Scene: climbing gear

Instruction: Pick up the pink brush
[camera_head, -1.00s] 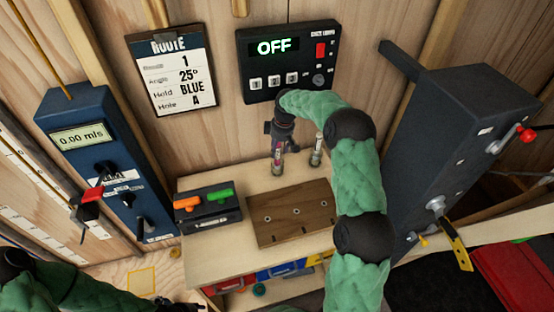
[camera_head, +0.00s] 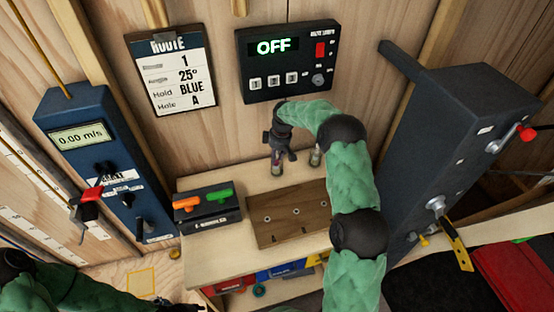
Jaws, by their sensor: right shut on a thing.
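My right gripper (camera_head: 278,153) is at the back of the wooden bench, pointing down over a small clear holder (camera_head: 277,169). Its fingers are shut on the pink brush (camera_head: 277,157), of which only a small pinkish part shows between the fingers and the holder. I cannot tell whether the brush's lower end is still inside the holder. A second clear holder (camera_head: 316,156) stands just to the right, partly behind my right arm. My left arm is at the lower left; its gripper is not clearly in view.
A brown board with holes (camera_head: 288,215) lies in front of the holders. A black box with orange and green switches (camera_head: 208,208) is left of it. A control panel reading OFF (camera_head: 288,62) hangs behind.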

